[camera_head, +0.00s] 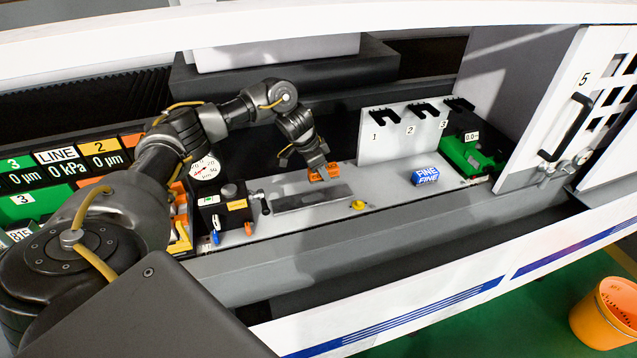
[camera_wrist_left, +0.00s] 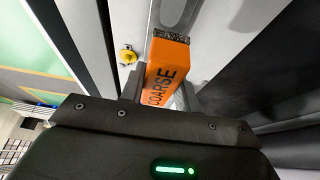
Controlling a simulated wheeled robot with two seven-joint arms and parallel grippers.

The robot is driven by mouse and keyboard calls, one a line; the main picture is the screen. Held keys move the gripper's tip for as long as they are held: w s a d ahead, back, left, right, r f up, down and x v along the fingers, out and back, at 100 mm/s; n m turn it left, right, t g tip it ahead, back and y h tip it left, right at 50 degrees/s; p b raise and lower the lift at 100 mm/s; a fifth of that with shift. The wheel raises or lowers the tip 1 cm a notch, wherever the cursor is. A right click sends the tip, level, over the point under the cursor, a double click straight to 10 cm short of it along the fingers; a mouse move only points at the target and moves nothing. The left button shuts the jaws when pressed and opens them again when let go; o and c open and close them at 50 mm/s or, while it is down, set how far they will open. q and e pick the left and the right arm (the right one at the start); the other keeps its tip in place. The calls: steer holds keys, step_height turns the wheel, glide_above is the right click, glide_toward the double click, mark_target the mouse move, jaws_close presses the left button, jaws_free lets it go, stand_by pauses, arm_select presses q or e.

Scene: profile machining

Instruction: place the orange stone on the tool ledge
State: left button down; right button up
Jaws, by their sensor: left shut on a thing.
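The orange stone (camera_head: 324,173) is in my left gripper (camera_head: 318,170) in the head view, above the grey ledge surface (camera_head: 375,187) near a dark flat bar (camera_head: 312,198). In the left wrist view the orange stone (camera_wrist_left: 165,75) shows the word COARSE and a dark grainy end, with the fingers (camera_wrist_left: 160,88) on both its sides. I cannot tell whether the stone touches the surface below. A blue stone marked FINE (camera_head: 425,176) lies on the ledge to the right. My right gripper is not in view.
A white panel with slots numbered 1 to 3 (camera_head: 400,135) stands behind the ledge. A yellow knob (camera_head: 357,205) sits at the front edge. A green holder (camera_head: 465,157) is at the right, a dial gauge (camera_head: 205,168) at the left. An orange bin (camera_head: 605,315) stands on the floor.

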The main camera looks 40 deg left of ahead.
arm_select(q)
steer(key=s+d+m+h+b, duration=0.1)
steer(key=s+d+b, duration=0.15)
steer(key=d, duration=0.35)
steer(key=s+d+m+b, duration=0.1)
steer(key=s+d+b, duration=0.15)
steer(key=d, duration=0.35)
steer(key=s+d+f+m+g+b, duration=0.1)
steer(key=s+d+b, duration=0.4)
steer(key=s, duration=0.6)
steer(key=shift+s+d+f+m, duration=0.35)
steer(key=shift+d+f, duration=0.4)
steer(key=shift+d, duration=0.45)
